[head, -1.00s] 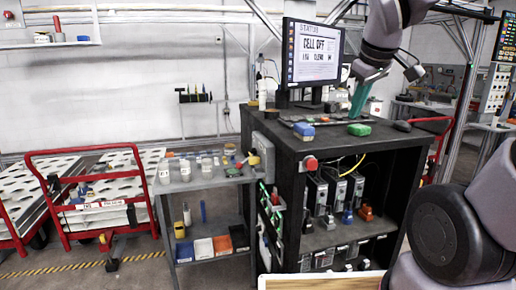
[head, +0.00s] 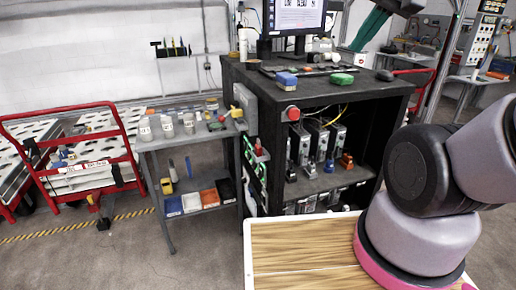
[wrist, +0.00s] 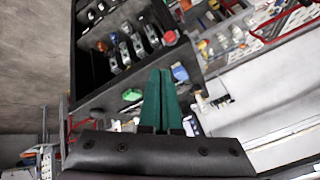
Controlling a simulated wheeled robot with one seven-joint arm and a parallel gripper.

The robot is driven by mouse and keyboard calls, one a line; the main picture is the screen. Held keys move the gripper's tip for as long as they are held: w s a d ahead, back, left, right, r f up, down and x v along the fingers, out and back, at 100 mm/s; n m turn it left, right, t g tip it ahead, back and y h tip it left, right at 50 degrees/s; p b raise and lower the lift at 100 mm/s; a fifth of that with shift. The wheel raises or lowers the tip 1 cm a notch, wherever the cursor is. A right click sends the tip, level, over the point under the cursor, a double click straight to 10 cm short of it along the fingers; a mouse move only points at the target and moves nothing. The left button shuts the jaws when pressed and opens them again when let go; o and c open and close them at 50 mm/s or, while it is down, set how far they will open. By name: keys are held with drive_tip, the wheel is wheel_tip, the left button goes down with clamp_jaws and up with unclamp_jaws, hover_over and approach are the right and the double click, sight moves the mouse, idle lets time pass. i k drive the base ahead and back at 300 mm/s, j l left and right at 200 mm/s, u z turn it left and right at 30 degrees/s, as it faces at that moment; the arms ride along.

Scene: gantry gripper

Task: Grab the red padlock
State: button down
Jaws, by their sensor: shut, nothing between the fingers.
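A small red item that looks like the red padlock (head: 260,151) hangs on the left side of the black cabinet, beside green pieces; it is too small to be sure. My gripper (head: 359,44) is at the top of the head view, above the back of the cabinet top and far from that item. Its green fingers are shut and empty. In the wrist view my gripper (wrist: 160,73) points toward the cabinet, which appears upside down. I cannot make out the padlock clearly there.
The black cabinet (head: 330,97) has a red button (head: 290,112) on its front corner, with a blue and a green block on top. A grey shelf table (head: 190,137) with jars stands left of it. A wood-topped surface (head: 300,255) is in front. Red carts stand at left.

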sight(258, 147)
drive_tip(key=j+z, duration=0.35)
drive_tip(key=j, duration=0.6)
drive_tip(key=j+z, duration=0.3)
drive_tip(key=j, duration=0.65)
